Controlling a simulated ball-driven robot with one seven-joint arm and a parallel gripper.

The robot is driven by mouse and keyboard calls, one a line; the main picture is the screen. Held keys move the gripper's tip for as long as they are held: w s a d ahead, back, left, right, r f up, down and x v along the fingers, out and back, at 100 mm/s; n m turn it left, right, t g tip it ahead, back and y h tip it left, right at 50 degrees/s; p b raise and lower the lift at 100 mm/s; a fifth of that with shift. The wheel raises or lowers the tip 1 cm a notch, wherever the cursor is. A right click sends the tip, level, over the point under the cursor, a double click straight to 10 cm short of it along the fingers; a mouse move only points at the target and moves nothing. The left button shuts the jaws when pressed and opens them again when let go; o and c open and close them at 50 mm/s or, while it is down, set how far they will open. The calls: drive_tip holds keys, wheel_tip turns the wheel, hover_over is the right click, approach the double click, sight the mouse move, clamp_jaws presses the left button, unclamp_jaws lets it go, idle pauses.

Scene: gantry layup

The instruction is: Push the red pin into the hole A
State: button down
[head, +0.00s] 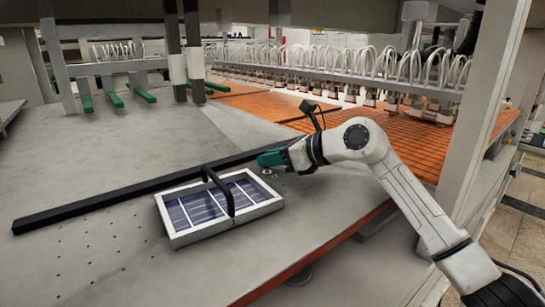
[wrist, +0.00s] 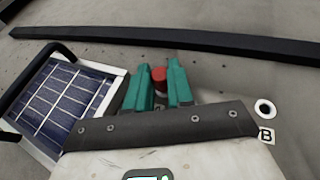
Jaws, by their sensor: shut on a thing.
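My gripper (head: 270,158) is over the grey table, and its teal fingers also show in the wrist view (wrist: 159,86). They are shut on the red pin (wrist: 160,76), whose red top shows between them. The pin's lower end is hidden, so I cannot tell how far it is from the table. A white-ringed hole (wrist: 264,109) with a label B (wrist: 267,135) lies to the right of my gripper in the wrist view. In the head view a small ring (head: 267,172) shows just below the gripper; its letter is unreadable. I cannot make out hole A.
A white-framed tray (head: 180,238) with solar cells and a black handle (head: 219,188) stands left of my gripper, also in the wrist view (wrist: 118,84). A long black bar (head: 110,203) runs behind it. Orange slatted boards (head: 415,140) lie at the right back.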

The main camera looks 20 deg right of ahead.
drive_tip(key=shift+f+b, duration=0.3)
drive_tip(key=shift+f, duration=0.35)
drive_tip(key=c, duration=0.9)
unclamp_jaws()
drive_tip(key=shift+r, duration=0.1)
drive_tip(key=shift+d, duration=0.1)
drive_tip(key=b+v, duration=0.1)
drive_tip(key=v, duration=0.9)
drive_tip(key=shift+s+d+r+b, duration=0.1)
drive_tip(key=shift+s+r+b, duration=0.1)
drive_tip(key=shift+s+b, duration=0.15)
drive_tip(key=shift+d, duration=0.1)
